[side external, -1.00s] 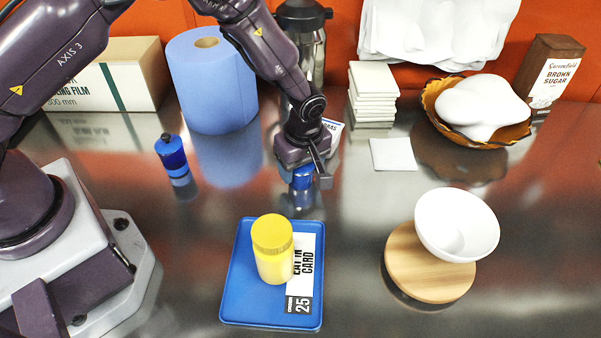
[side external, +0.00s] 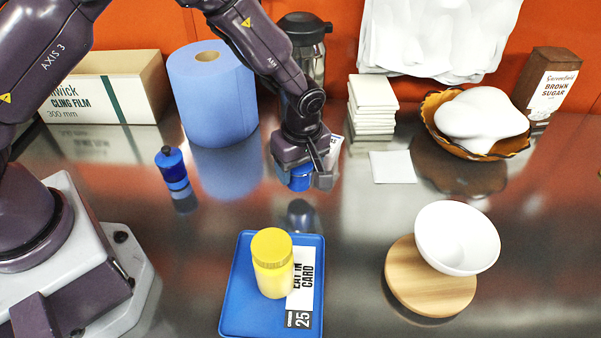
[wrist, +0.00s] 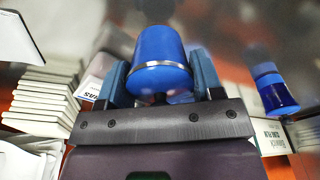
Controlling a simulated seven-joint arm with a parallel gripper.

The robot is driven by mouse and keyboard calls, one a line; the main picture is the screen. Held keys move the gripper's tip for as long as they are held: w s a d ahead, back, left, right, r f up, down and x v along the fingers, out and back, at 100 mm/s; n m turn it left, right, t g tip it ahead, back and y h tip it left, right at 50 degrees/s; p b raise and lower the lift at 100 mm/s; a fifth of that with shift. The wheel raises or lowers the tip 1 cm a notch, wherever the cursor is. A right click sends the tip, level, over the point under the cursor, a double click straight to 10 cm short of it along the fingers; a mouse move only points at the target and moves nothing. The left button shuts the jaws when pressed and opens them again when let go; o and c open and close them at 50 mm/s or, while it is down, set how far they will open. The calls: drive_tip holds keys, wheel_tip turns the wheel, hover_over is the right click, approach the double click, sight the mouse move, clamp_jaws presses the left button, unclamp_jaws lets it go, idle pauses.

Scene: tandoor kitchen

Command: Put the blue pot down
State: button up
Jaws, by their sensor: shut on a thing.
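My gripper (side external: 305,178) is shut on a blue pot (side external: 295,183), which it holds above the steel counter, behind the blue tray. The pot's reflection lies on the counter below it, with a gap between. In the wrist view the pot (wrist: 158,62) sits between the two fingers and shows a silver band. A second, similar blue pot (side external: 172,168) stands on the counter to the left, and it also shows in the wrist view (wrist: 272,90).
A blue tray (side external: 233,305) holds a yellow jar (side external: 272,263) and a card (side external: 303,290). A blue paper roll (side external: 213,95), flask (side external: 303,45) and stacked white tiles (side external: 372,103) stand behind. Counter between tray and board is clear.

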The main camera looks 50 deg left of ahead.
drive_tip(key=shift+s+a+r, duration=1.3)
drive_tip(key=shift+s+r, duration=5.35)
drive_tip(key=shift+r, duration=0.6)
drive_tip(key=a+n+g, duration=0.1)
drive_tip(key=a+n, duration=0.7)
drive_tip(key=a, duration=0.7)
drive_tip(key=s+a+n+h, duration=0.1)
drive_tip(key=s+a+n, duration=0.9)
drive_tip(key=a, duration=0.4)
drive_tip(key=shift+g, duration=0.3)
drive_tip(key=f, duration=1.8)
drive_tip(key=shift+w+a, duration=0.1)
drive_tip(key=shift+w, duration=0.1)
drive_tip(key=shift+f, duration=0.1)
drive_tip(key=o, duration=1.1)
drive_tip(key=shift+o, duration=0.2)
